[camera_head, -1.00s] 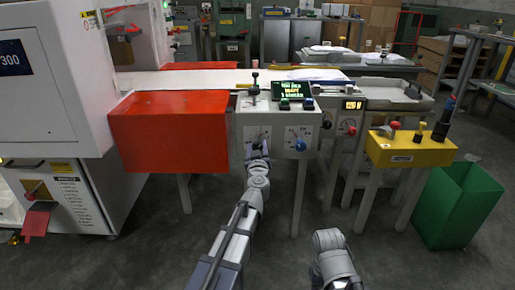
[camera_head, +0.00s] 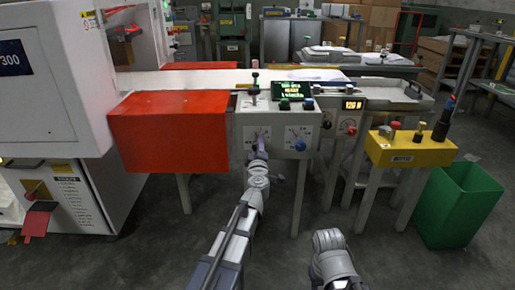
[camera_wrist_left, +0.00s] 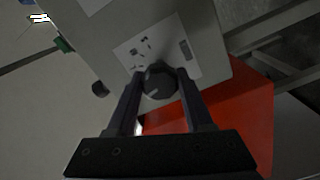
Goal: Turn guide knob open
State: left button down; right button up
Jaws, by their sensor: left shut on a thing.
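The guide knob is a dark round knob (camera_wrist_left: 160,80) on a white label plate (camera_wrist_left: 180,40) on the machine's front panel. In the left wrist view it sits between my left gripper's two fingers (camera_wrist_left: 160,92), which are shut on it. In the head view my left gripper (camera_head: 259,143) reaches the left part of the grey control panel (camera_head: 276,118) and hides most of the knob. A second dial with a blue knob (camera_head: 300,144) is to its right on the same panel. My right arm shows at the bottom centre; its gripper fingers are not visible.
An orange-red box (camera_head: 168,132) juts out left of the panel. Small levers and a green-lit display (camera_head: 293,90) sit on top. A yellow control box (camera_head: 410,150) and a green bin (camera_head: 458,205) stand at the right. The floor in front is clear.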

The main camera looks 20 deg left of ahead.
pick_arm(q)
jog(key=n, duration=0.4)
jog(key=shift+n, duration=0.4)
jog(key=n, duration=0.3)
jog(key=shift+n, duration=0.3)
jog(key=n, duration=0.8)
jog(key=shift+n, duration=0.5)
jog(key=shift+c, duration=1.4)
grip_release()
jog(key=shift+s, duration=0.15)
